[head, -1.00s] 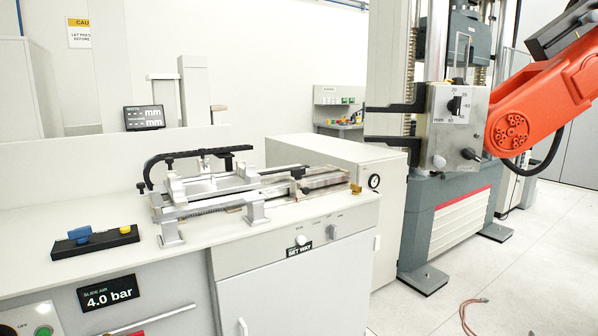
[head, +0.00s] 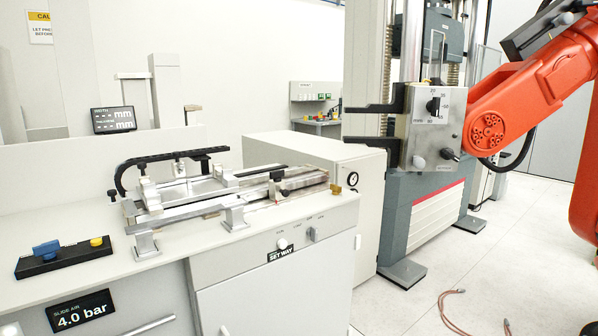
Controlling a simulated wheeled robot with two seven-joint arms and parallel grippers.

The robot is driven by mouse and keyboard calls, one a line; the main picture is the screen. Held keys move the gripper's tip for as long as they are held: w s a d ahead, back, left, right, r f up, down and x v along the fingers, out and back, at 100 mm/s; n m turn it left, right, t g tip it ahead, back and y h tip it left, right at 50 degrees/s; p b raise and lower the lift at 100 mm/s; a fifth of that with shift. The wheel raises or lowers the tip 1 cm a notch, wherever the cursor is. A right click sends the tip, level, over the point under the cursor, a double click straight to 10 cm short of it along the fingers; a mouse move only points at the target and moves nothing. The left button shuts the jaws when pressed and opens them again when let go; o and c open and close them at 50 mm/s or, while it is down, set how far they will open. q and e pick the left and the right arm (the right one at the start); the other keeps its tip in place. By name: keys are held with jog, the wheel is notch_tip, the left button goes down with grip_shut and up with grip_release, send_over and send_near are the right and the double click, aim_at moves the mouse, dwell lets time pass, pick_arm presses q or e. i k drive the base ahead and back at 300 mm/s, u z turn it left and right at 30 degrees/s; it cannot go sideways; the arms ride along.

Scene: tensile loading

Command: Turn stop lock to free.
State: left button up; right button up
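A grey box (head: 437,128) at the upper right carries a black dial pointer (head: 433,105) on a scale marked in mm. Below the scale are a pale round knob (head: 419,161) and a short black lever (head: 450,154). I cannot read a stop lock label, or tell which of these is the lock. Two black L-shaped jaws, upper (head: 370,108) and lower (head: 370,140), reach left from the box and stand apart with nothing between them. An orange arm (head: 525,92) stands against the box's right side. Neither of my grippers shows in the head view.
A bench at left carries a silver rail fixture (head: 185,207) and a black block with blue (head: 46,250) and yellow (head: 96,241) knobs. A grey testing machine (head: 402,275) stands behind the box.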

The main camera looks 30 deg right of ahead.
aim_at(277, 176)
jog(key=z, duration=0.75)
jog(key=i, duration=1.7)
jog(key=u, duration=0.8)
